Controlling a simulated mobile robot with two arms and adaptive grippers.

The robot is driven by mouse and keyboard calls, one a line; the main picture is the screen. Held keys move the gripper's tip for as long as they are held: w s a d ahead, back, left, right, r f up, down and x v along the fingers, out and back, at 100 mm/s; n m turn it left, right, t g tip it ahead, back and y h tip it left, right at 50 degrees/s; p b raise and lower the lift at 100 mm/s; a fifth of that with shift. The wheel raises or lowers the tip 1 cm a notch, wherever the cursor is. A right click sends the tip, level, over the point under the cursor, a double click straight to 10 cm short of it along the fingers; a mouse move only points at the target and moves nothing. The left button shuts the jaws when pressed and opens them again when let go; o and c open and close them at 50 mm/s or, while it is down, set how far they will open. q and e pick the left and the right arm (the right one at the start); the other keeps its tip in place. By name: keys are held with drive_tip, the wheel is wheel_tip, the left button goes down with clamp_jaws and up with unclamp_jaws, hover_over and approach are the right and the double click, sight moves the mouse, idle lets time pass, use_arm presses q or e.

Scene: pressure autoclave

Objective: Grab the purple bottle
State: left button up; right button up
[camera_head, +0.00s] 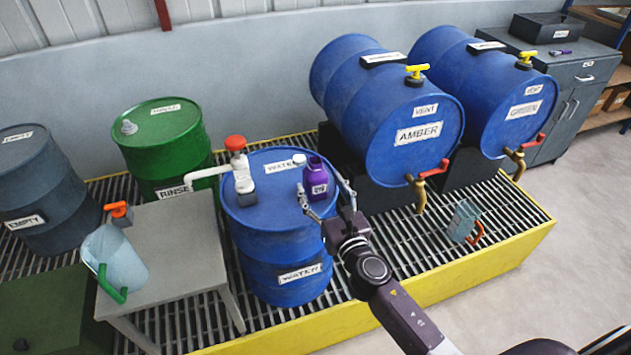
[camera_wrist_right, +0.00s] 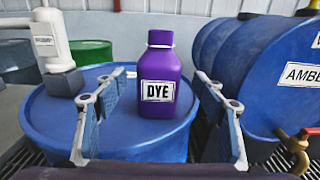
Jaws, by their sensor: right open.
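The purple bottle (camera_head: 317,177) has a white label reading DYE and stands upright on top of the blue WATER drum (camera_head: 262,235). In the right wrist view the purple bottle (camera_wrist_right: 160,75) stands beyond the fingertips, roughly between their lines, with its label facing me. My right gripper (camera_head: 326,196) is open and empty, with its fingers reaching over the drum's right edge toward the bottle. In the right wrist view my right gripper (camera_wrist_right: 159,110) has its two fingers wide apart, one on each side. My left gripper is not in view.
A white pump with a red cap (camera_head: 238,160) stands on the same drum, left of the bottle. The AMBER drum (camera_head: 405,125) with its brass tap (camera_head: 419,193) lies on its side to the right. A grey table (camera_head: 180,250) with a clear jug (camera_head: 115,260) is at left.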

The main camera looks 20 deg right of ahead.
sight(315, 176)
drive_tip(key=w, duration=0.4)
drive_tip(key=shift+a, duration=0.2)
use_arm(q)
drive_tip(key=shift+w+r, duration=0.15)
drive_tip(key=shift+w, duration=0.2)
use_arm(e)
drive_tip(key=shift+c, duration=0.5)
drive_tip(key=c, duration=1.4)
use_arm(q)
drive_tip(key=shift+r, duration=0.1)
use_arm(e)
drive_tip(key=shift+r, duration=0.15)
